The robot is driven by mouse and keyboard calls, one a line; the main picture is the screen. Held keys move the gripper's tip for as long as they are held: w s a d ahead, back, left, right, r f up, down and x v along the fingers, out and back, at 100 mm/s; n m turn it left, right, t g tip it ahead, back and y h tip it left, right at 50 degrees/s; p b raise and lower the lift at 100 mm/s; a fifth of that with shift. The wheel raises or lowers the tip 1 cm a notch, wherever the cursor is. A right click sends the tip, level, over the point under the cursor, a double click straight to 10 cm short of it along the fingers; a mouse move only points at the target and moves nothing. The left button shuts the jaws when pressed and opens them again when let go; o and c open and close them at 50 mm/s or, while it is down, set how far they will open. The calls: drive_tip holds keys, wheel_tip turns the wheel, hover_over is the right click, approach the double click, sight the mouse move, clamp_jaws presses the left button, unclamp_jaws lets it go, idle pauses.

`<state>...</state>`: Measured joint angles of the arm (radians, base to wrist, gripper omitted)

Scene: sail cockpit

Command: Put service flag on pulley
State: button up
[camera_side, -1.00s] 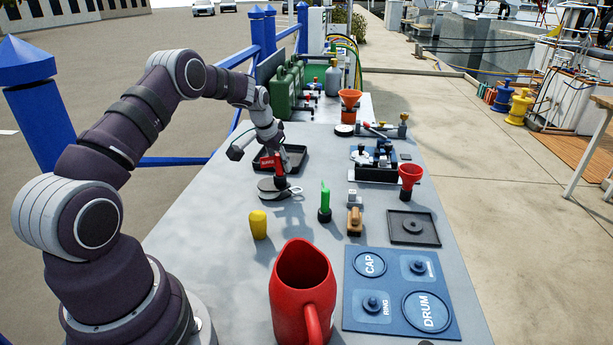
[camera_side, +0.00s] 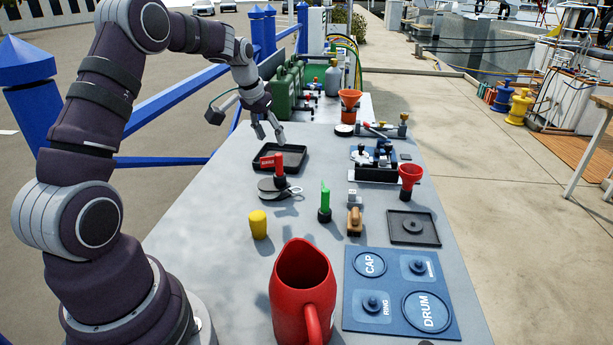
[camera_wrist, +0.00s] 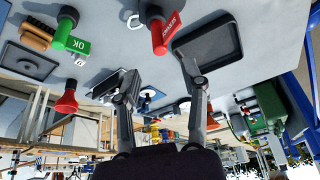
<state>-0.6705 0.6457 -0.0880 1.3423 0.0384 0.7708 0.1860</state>
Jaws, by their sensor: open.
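The red service flag (camera_side: 279,168) stands upright on the grey pulley (camera_side: 270,189), which lies on the table with its light metal hook to the right. The lettered red flag (camera_wrist: 165,32) also shows at the top of the wrist view. There its base and most of the pulley are cut off or hidden. My gripper (camera_side: 268,134) is open and empty, above the far part of the black tray and clear of the flag. Its two spread fingers show in the wrist view (camera_wrist: 160,88).
The black tray (camera_side: 298,163) lies just behind the pulley. A green flag (camera_side: 325,202), a yellow cup (camera_side: 258,224) and a red jug (camera_side: 303,300) stand nearer. A blue board (camera_side: 395,290) lies at the front right. Green canisters (camera_side: 288,88) stand at the far left.

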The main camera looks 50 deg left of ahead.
drive_tip(key=s+d+r+m, duration=0.2)
drive_tip(key=s+d+r, duration=0.3)
drive_tip(key=d+r, duration=0.55)
drive_tip(key=s+d+f+m+t+h, duration=0.1)
drive_tip(key=s+d+f+m, duration=0.1)
drive_tip(key=s+d, duration=0.8)
drive_tip(key=shift+s+f+t+h, duration=0.3)
drive_tip(key=shift+s+f+h, duration=0.15)
drive_tip(key=shift+f, duration=0.4)
